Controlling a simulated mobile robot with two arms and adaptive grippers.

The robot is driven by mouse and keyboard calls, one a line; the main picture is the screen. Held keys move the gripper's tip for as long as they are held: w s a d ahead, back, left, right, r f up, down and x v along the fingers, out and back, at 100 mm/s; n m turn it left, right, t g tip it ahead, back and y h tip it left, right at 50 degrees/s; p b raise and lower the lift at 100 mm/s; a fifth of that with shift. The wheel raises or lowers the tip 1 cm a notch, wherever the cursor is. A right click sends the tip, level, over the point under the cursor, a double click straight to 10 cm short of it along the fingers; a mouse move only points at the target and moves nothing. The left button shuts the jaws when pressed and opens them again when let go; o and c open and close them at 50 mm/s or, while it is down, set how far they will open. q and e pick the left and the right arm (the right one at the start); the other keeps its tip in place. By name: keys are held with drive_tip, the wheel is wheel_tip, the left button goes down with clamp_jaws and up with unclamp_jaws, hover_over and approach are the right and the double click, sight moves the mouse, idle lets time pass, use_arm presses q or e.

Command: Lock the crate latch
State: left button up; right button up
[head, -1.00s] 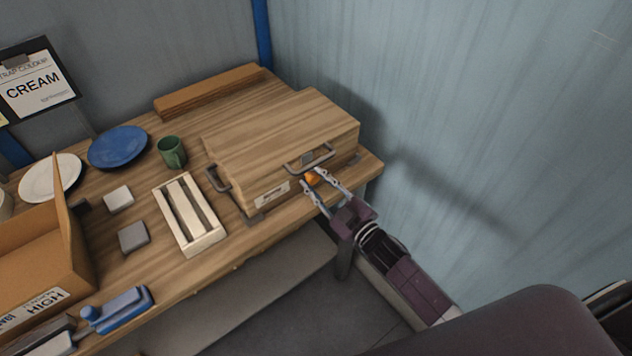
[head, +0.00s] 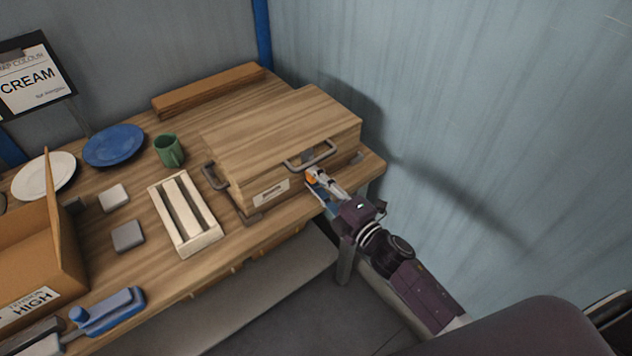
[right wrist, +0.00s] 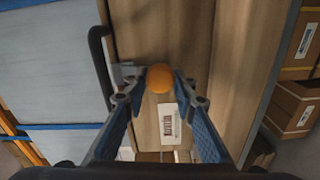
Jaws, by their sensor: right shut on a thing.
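The wooden crate (head: 285,125) sits closed at the right end of the wooden table. Its latch has an orange knob (head: 312,176) on the front face, just below the front handle (head: 312,157). In the right wrist view the knob (right wrist: 159,79) is a round orange ball in front of the crate's wooden face (right wrist: 165,40). My right gripper (head: 318,180) is shut on the knob, with a finger on each side of it in the right wrist view. The fingers partly hide the latch in the head view. My left gripper is not in view.
A slatted wooden rack (head: 185,214), a green mug (head: 169,150), grey blocks and plates stand left of the crate. An open cardboard box (head: 35,250) is at the far left. A blue-grey wall (head: 460,110) rises close on the right.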

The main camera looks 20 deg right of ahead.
drive_tip(key=shift+f+n, duration=0.1)
drive_tip(key=shift+n, duration=0.5)
drive_tip(key=o, duration=1.1)
drive_tip(key=shift+o, duration=0.2)
drive_tip(key=v, duration=1.2)
